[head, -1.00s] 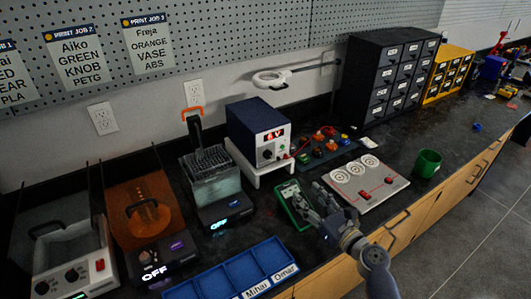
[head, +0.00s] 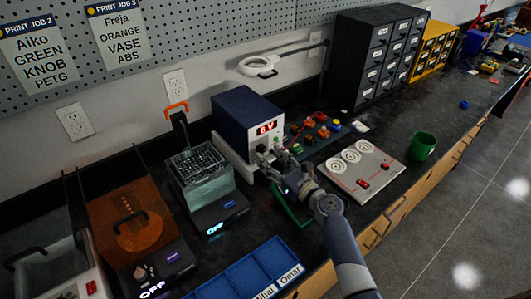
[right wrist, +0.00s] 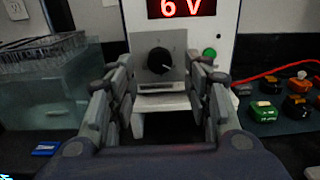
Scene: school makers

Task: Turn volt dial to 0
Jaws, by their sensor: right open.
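The power supply is a dark blue box (head: 245,115) with a white front, standing on a white stand. Its red display (right wrist: 181,8) reads 6 V. The black volt dial (right wrist: 160,61) sits on a grey plate below the display, beside a green light (right wrist: 210,52). In the head view my right gripper hides the dial. My right gripper (right wrist: 163,88) is open and empty, facing the front, with its fingers to the left and right of the dial in the wrist view. I cannot tell whether they touch it. It also shows in the head view (head: 268,158). My left gripper is not in view.
A glass tank with a wire basket (head: 200,170) stands left of the supply. Red wiring and several coloured parts lie to its right. A panel with three white discs (head: 360,170) and a green cup (head: 422,146) are further right. A blue tray (head: 245,275) lies in front.

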